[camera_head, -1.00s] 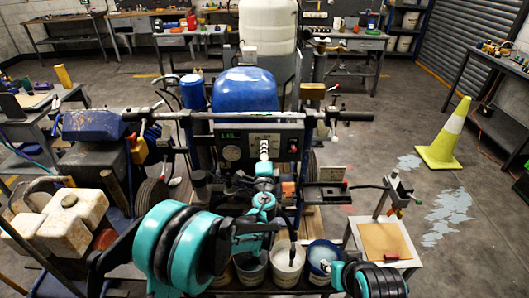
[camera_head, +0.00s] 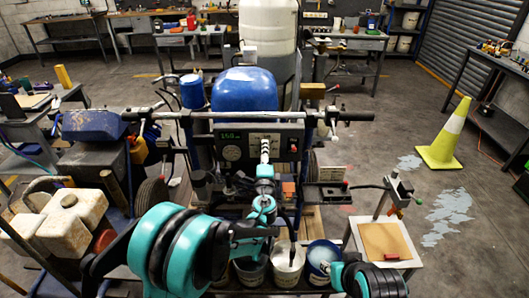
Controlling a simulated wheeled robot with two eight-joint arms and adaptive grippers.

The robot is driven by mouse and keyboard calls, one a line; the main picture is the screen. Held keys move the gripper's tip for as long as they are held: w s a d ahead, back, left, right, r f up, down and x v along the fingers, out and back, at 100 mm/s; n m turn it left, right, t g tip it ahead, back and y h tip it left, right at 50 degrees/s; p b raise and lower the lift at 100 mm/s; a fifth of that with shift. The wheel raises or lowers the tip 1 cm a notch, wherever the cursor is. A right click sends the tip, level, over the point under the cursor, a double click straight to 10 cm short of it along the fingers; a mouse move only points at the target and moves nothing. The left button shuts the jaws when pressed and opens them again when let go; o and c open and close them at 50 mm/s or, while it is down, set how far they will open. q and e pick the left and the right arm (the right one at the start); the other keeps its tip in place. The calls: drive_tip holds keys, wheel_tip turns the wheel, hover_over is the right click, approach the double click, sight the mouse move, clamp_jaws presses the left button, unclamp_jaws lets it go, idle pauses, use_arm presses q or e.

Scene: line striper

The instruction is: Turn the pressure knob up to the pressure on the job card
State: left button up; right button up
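The striper's control panel (camera_head: 285,153) faces me in the middle, below the handlebar. Its green display (camera_head: 230,137) appears to read about 158, though the digits are tiny. A round gauge (camera_head: 232,154) sits below the display. My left gripper (camera_head: 265,149) reaches up to the front of the panel, right of the gauge. It covers the spot where it touches, so I cannot see the pressure knob or whether the fingers are closed on it. A pale label (camera_head: 263,136) shows partly behind the gripper; its text is unreadable. My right gripper is out of view; only its arm shows at the lower right.
The handlebar (camera_head: 340,116) crosses above the panel. Several paint buckets (camera_head: 287,266) stand below it. A small stand with a brown board (camera_head: 384,240) is at right, and a yellow cone (camera_head: 446,140) stands on open floor beyond.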

use_arm(q)
drive_tip(key=s, duration=1.1)
drive_tip(key=s+a+n+g+y, duration=0.25)
drive_tip(key=s+a+n, duration=0.3)
drive_tip(key=a, duration=0.35)
drive_tip(key=s+a+n+g+y, duration=0.2)
drive_tip(key=s+a+n+g, duration=0.3)
drive_tip(key=a, duration=0.4)
drive_tip(key=s+f+n+g+h, duration=0.1)
drive_tip(key=s+n, duration=0.3)
drive_tip(key=s, duration=0.4)
drive_tip(key=s+f+n+g+h, duration=0.2)
drive_tip(key=s+f+n+h, duration=0.1)
drive_tip(key=s, duration=0.6)
drive_tip(key=shift+f+n, duration=0.3)
drive_tip(key=shift+n, duration=0.25)
drive_tip(key=shift+d+h, duration=0.15)
drive_tip(key=shift+h, duration=0.1)
